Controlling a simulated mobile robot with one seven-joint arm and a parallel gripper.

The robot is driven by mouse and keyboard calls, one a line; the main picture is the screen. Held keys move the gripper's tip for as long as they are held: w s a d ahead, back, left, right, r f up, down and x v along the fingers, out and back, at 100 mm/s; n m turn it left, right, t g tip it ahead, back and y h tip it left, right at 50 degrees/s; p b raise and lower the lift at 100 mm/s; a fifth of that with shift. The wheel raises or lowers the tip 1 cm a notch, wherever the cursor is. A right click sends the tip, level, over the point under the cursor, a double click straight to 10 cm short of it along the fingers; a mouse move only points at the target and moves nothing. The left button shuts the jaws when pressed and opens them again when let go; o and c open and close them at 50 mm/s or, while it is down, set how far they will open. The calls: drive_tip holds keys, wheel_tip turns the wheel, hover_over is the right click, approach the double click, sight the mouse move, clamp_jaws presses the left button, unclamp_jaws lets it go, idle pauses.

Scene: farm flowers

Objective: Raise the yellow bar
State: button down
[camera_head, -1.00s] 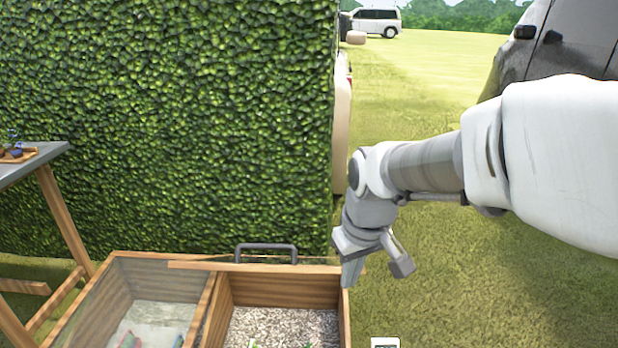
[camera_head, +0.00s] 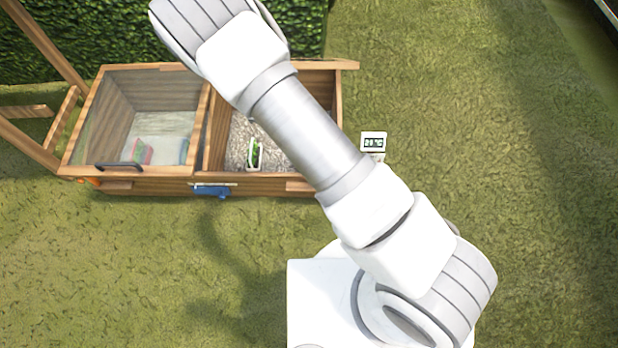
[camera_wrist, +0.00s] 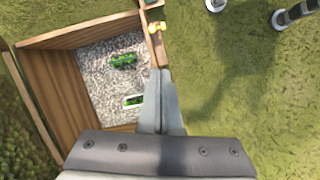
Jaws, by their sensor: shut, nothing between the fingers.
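A small yellow piece (camera_wrist: 157,27), likely the yellow bar, shows at the top of the wrist view on the wooden front edge of the planter box. Its shape is too small to tell fully. My gripper (camera_wrist: 161,75) is shut and empty, its fingertips over the wooden rim (camera_wrist: 155,48), a short way from the yellow piece. In the head view the gripper is hidden, and I cannot make out the yellow piece there. The box (camera_head: 205,125) has a glass-lidded left compartment and an open right compartment with gravel.
A potted green plant (camera_head: 254,155) stands in the gravel; the wrist view shows two plants, one at the middle (camera_wrist: 122,60). A blue fitting (camera_head: 211,190) is on the box's front. A small display (camera_head: 373,142) stands right of the box. Grass on the right is clear.

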drive_tip(key=s+f+n+t+h, duration=0.1)
drive_tip(key=s+f+n, duration=0.15)
drive_tip(key=f, duration=0.55)
drive_tip(key=s+f+n+h, duration=0.2)
drive_tip(key=f+n, duration=0.1)
drive_tip(key=f, duration=0.6)
drive_tip(key=d+r+b+x, duration=0.1)
drive_tip(key=b+x, duration=0.2)
drive_tip(key=x, duration=0.9)
drive_tip(key=shift+w+d+b, duration=0.35)
drive_tip(key=shift+d, duration=0.15)
drive_tip(key=d+y+p, duration=0.1)
drive_tip(key=p, duration=0.1)
drive_tip(key=d+r+y+p, duration=0.1)
drive_tip(key=d+y+p, duration=0.1)
drive_tip(key=p, duration=0.1)
drive_tip(key=shift+s+d+p, duration=0.1)
drive_tip(key=shift+d+p, duration=0.05)
drive_tip(key=shift+p, duration=0.2)
